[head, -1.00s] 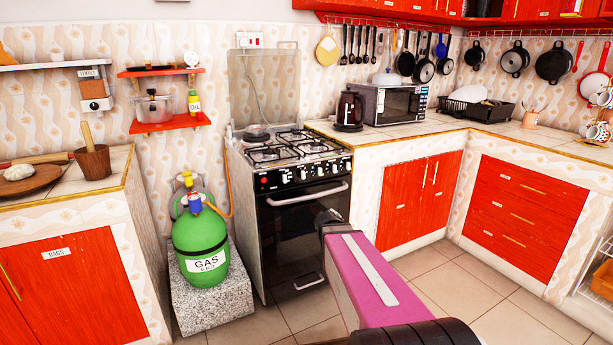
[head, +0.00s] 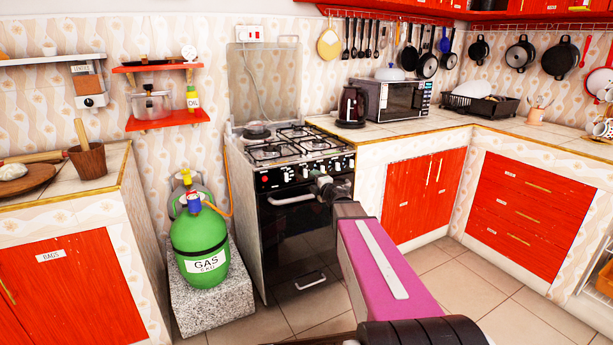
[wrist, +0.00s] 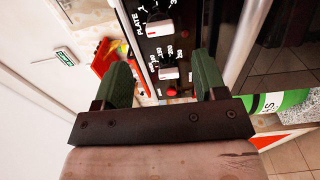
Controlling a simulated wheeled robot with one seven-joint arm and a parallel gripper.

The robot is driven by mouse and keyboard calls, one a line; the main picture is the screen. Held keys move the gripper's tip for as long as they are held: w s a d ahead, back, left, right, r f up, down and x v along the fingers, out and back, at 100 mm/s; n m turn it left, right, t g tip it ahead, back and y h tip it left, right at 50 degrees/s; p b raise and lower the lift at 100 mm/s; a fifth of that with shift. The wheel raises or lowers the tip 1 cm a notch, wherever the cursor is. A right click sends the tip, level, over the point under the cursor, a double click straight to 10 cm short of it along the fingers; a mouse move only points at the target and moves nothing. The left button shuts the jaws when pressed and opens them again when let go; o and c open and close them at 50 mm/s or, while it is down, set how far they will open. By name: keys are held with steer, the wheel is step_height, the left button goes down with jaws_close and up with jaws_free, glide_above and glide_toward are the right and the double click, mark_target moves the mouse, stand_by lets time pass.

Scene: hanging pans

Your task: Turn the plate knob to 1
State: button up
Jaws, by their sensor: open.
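The stove (head: 290,220) has a black front panel with a row of knobs. In the wrist view, a knob (wrist: 158,24) with a white grip bar sits beside the lettering "PLATE" at the top of the picture.
The oven handle (head: 292,198) runs across the door below the panel. A green gas cylinder (head: 199,245) stands on a stone block left of the stove. A microwave (head: 397,99) and a kettle (head: 352,107) stand on the counter at right. The floor in front is clear.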

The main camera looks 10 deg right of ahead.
mark_target(306, 174)
steer(key=x, duration=0.8)
steer(key=shift+w, duration=0.15)
steer(key=c, duration=0.9)
